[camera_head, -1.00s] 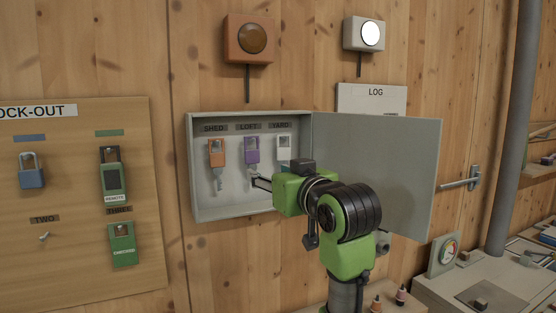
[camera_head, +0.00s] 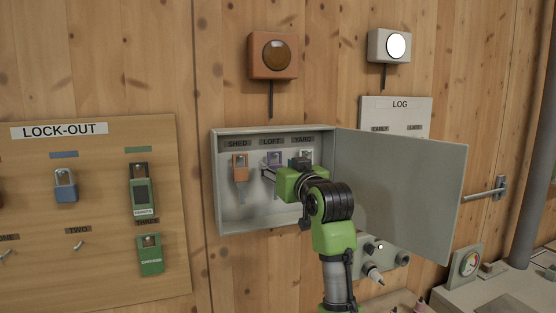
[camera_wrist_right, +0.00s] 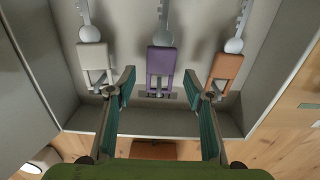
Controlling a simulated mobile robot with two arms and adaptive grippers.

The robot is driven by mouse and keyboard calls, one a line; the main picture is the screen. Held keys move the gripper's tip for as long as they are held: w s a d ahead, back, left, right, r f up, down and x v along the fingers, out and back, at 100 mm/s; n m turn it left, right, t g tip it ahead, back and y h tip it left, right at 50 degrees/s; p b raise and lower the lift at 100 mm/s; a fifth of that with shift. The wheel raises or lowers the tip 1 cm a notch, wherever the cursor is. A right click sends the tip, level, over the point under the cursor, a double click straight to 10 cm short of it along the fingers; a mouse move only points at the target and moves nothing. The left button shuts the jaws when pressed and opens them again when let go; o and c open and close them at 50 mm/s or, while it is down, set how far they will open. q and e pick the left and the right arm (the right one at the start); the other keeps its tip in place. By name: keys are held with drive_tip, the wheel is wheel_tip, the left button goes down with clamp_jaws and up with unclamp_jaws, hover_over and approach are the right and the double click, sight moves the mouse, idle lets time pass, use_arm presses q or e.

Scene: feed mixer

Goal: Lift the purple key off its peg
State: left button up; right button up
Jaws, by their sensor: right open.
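The purple key (camera_head: 273,157) hangs under the LOFT label in the open grey key cabinet (camera_head: 218,190). My right gripper (camera_head: 267,174) reaches into the cabinet from the right, at the purple key, and hides its lower part in the head view. In the right wrist view, upside down, the purple key's head (camera_wrist_right: 161,60) lies between the two open fingers (camera_wrist_right: 159,84), with a gap on each side. Its peg end shows near a dark label. My left gripper is not in view.
An orange key (camera_head: 239,167) hangs under SHED and a white key (camera_head: 306,157) under YARD, close beside the gripper. The cabinet door (camera_head: 400,190) stands open on the right. A LOCK-OUT board (camera_head: 95,235) with padlocks is on the left.

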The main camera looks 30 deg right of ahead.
drive_tip(key=shift+w, duration=0.45)
drive_tip(key=shift+c, duration=0.3)
drive_tip(key=c, duration=1.1)
drive_tip(key=shift+r, duration=0.15)
drive_tip(key=shift+r, duration=0.5)
drive_tip(key=shift+s, duration=0.1)
drive_tip(key=v, duration=0.9)
drive_tip(key=shift+s, duration=0.3)
